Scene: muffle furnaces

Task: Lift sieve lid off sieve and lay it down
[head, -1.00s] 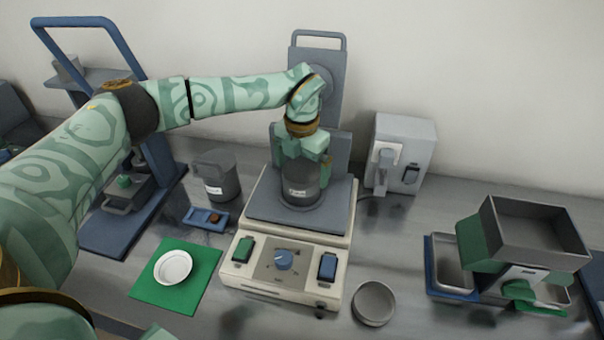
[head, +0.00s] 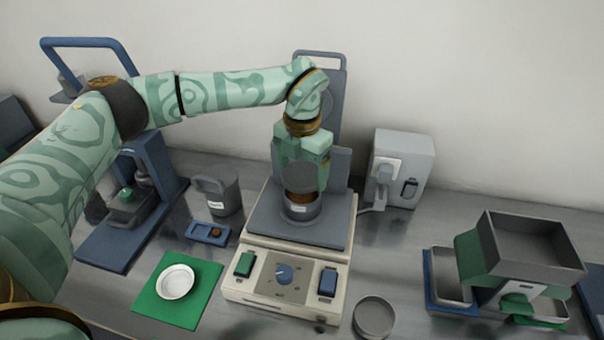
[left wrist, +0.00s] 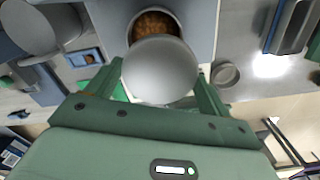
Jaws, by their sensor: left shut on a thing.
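The sieve (head: 301,210) is a grey round cup with a white label. It stands upright on the grey platform of the shaker in the head view. The sieve lid (head: 300,178) is a grey disc held just above the sieve, with a gap that shows brown material inside. My left gripper (head: 301,165) is shut on the lid. In the left wrist view the lid (left wrist: 160,70) sits between the fingers, and the open sieve (left wrist: 153,24) with brown grains shows beyond it. My right gripper is not in view.
The shaker (head: 285,275) has a dial and two switches. Left of it are a green mat (head: 150,300) with a white dish (head: 175,282), a small blue tray (head: 208,233) and a grey mug (head: 226,190). A grey round pan (head: 374,316) stands front right.

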